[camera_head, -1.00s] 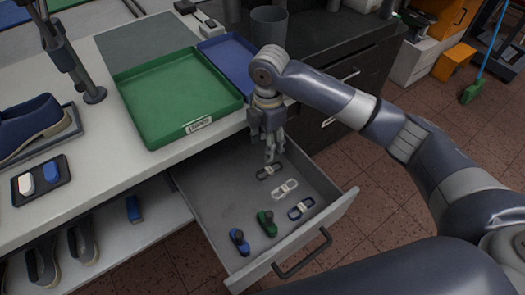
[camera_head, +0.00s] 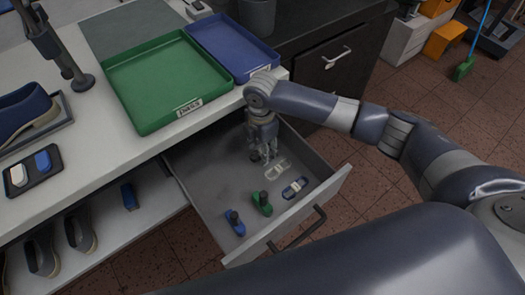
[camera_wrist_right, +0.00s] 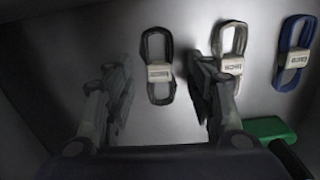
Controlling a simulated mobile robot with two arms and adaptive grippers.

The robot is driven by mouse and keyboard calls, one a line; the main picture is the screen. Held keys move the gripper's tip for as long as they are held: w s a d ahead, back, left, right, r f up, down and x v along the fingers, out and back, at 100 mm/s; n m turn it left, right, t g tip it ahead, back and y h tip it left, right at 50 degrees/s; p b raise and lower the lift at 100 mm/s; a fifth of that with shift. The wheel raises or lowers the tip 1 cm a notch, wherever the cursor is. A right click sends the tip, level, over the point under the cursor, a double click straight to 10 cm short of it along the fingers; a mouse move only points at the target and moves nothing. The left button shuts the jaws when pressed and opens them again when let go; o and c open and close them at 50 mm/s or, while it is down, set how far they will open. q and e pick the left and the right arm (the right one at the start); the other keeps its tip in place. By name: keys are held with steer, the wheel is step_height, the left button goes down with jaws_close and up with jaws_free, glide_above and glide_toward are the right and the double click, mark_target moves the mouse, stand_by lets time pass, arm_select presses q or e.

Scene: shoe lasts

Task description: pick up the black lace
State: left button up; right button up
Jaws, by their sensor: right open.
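The black lace (camera_wrist_right: 157,90), a dark loop bundle with a pale band, lies on the drawer floor in the right wrist view. In the head view my right gripper hides most or all of it. My right gripper (camera_head: 264,157) is low inside the open drawer (camera_head: 205,183). In the wrist view its open fingers (camera_wrist_right: 160,108) stand on either side of the black lace, with nothing held between them. I cannot tell whether they touch the drawer floor. My left gripper is not in view.
A white lace (camera_head: 278,169) and a blue lace (camera_head: 294,187) lie to the right in the drawer. Green (camera_head: 262,204) and blue (camera_head: 235,222) handled items sit nearer its front. A green tray (camera_head: 165,80) and blue tray (camera_head: 232,47) stand on the table above.

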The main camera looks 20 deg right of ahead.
steer(key=shift+c, duration=1.3)
steer(key=c, duration=0.3)
steer(key=shift+c, duration=1.2)
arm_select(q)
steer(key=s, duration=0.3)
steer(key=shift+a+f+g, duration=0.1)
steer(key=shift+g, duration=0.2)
